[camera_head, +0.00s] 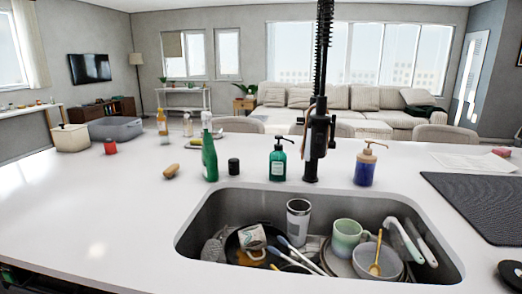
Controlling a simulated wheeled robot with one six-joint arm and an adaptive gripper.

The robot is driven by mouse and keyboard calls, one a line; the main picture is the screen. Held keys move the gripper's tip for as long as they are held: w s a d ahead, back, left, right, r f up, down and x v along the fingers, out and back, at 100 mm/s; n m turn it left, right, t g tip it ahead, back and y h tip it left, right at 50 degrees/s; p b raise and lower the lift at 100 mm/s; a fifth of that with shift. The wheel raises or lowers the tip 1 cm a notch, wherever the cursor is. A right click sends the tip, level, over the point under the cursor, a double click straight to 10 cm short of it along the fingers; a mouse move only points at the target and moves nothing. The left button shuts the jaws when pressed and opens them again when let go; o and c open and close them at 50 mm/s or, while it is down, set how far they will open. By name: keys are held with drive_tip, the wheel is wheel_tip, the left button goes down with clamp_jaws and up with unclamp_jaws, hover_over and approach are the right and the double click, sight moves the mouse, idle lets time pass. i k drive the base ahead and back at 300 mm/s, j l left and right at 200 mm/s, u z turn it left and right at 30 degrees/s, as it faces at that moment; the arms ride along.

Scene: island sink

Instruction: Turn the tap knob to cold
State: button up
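The black tap (311,163) stands upright on the white counter behind the sink, with a coiled spring neck (322,50) that runs out of the top of the picture. Dark parts stick out from the sides of its body at mid height. I cannot tell clearly which of them is the knob, nor whether it is set to hot or cold. No water is seen running. My gripper is not in view.
The sink (190,238) holds a steel tumbler (298,221), a green mug (346,238), bowls and utensils. A green soap bottle (278,163) and a blue one (364,168) flank the tap. A green bottle (209,160) stands left. The counter's left front is clear.

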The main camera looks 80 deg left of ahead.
sight(300, 121)
drive_tip(key=u, duration=2.5)
drive_tip(key=i+j+u, duration=0.1)
drive_tip(key=i+u, duration=0.15)
drive_tip(key=i+j+u, duration=0.1)
drive_tip(key=i+u, duration=0.2)
